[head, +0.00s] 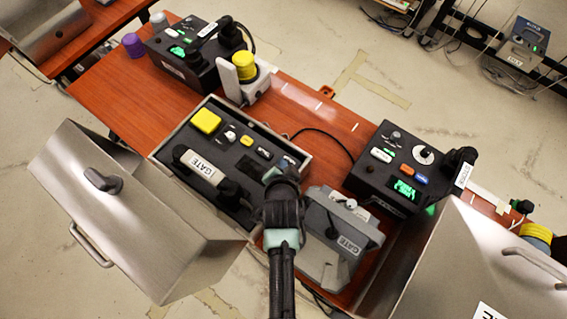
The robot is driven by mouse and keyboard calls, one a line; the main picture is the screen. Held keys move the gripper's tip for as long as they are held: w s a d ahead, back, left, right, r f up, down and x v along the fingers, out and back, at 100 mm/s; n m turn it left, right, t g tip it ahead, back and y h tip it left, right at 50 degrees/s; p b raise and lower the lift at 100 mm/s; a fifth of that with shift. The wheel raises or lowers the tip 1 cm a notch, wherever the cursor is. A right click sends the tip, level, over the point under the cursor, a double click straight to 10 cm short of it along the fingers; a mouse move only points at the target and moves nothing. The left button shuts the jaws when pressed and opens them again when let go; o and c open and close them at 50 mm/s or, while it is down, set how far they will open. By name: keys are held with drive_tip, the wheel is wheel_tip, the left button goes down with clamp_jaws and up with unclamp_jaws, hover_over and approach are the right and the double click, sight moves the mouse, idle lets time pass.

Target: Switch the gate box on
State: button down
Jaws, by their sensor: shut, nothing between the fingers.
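The gate box (222,155) is a black panel in a grey open-topped case, left of centre in the head view. A black handset with a GATE label (203,167) lies along its near left part. The panel has a large yellow square button (206,121), a small white-topped knob (230,137), a small yellow button (246,141) and small pale controls further right. Its dark display area (250,167) shows no green light. My gripper (275,174) is shut and empty, over the panel's right end, hiding part of it. I cannot tell whether it touches.
A grey GATE-labelled unit (345,240) stands right of my gripper. Black phone boxes with green lights stand behind (180,65) and to the right (376,180). A yellow-topped white device (244,85) is behind the gate box. Metal covers flank at left (130,230) and right (480,265).

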drive_tip(key=shift+f, duration=0.15)
idle(0.3)
drive_tip(key=shift+f+b, duration=0.35)
drive_tip(key=shift+r+p, duration=0.45)
drive_tip(key=shift+p, duration=0.1)
drive_tip(key=shift+r, duration=0.15)
wheel_tip(320, 180, up, 6)
drive_tip(key=p, duration=0.5)
drive_tip(key=shift+p, duration=0.35)
